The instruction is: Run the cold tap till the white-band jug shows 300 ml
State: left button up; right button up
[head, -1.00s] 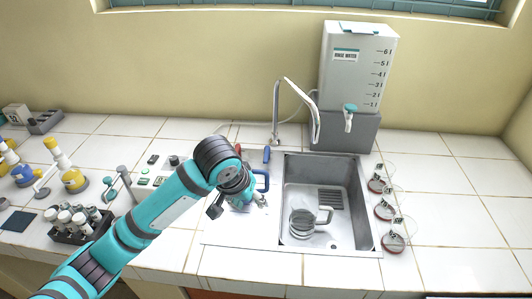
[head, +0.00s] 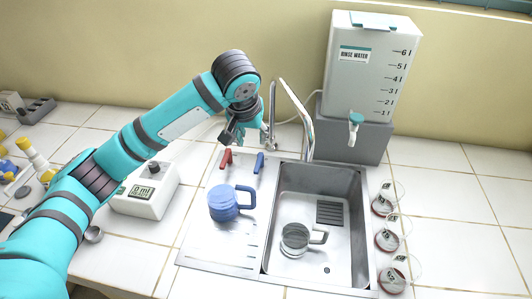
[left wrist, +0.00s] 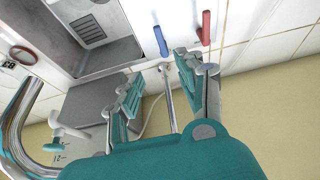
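The jug (head: 294,240) in the sink looks clear and greyish, its handle to the right. Its band and level marks are too small to read. The blue cold tap lever (head: 259,162) and red lever (head: 226,159) stand behind the drainboard. They also show in the left wrist view, blue lever (left wrist: 160,41) and red lever (left wrist: 205,28). The chrome spout (head: 297,105) arches over the back of the sink; no water stream shows. My left gripper (head: 247,136) is open and empty, behind and above the levers, touching neither. Its fingers (left wrist: 157,88) are spread. My right gripper is out of view.
A blue jug (head: 223,201) stands on the drainboard (head: 205,248), left of the sink basin (head: 318,180). A rinse water tank (head: 368,75) sits behind on a grey block. A display device (head: 146,190) stands left.

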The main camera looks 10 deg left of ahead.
aim_at(257, 164)
pick_arm(q)
jog(key=p+x, duration=0.2)
jog(key=x, duration=1.5)
jog(key=shift+a, duration=0.1)
jog(key=shift+s, duration=0.1)
jog(key=shift+c, duration=0.4)
grip_shut()
